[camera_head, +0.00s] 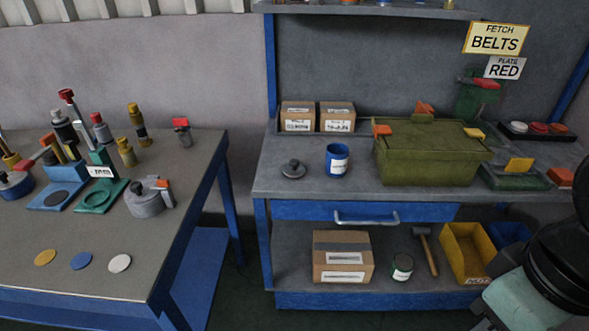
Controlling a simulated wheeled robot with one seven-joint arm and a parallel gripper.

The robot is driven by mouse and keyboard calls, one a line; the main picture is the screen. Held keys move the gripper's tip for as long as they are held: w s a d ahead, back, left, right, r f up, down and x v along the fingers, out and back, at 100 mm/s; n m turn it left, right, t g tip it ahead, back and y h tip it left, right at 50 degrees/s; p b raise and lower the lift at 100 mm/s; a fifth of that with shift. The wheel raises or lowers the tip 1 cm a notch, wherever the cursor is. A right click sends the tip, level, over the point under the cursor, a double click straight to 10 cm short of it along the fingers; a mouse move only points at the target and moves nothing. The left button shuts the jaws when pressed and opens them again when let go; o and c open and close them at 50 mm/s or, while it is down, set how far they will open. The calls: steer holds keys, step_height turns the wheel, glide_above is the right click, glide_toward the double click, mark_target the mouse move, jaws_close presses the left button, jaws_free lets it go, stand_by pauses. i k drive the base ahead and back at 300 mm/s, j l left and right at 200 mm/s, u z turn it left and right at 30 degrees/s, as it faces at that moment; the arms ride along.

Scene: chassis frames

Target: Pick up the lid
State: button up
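A dark grey round lid (293,169) with a raised knob lies flat on the top of the workbench (310,192), toward its left end. A blue can (337,161) with a white label stands upright just right of the lid, apart from it. My arm shows only in part, as dark and pale green links at the lower right edge. My gripper's fingers are not in view.
A large olive green bin (432,160) stands right of the can. Two cardboard boxes (298,117) stand behind the lid. The bench top left and in front of the lid is clear. A separate table (100,275) at left holds tools, bottles and discs.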

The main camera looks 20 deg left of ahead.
mark_target(293, 169)
steer(key=i+j, duration=0.1)
steer(key=i, duration=0.25)
steer(key=i+j, duration=0.15)
steer(key=i, duration=0.15)
steer(key=i+u, duration=0.15)
steer(key=u, duration=0.3)
steer(key=i+u, duration=0.1)
steer(key=u, duration=0.35)
steer(key=i+u, duration=0.15)
steer(key=u, duration=1.15)
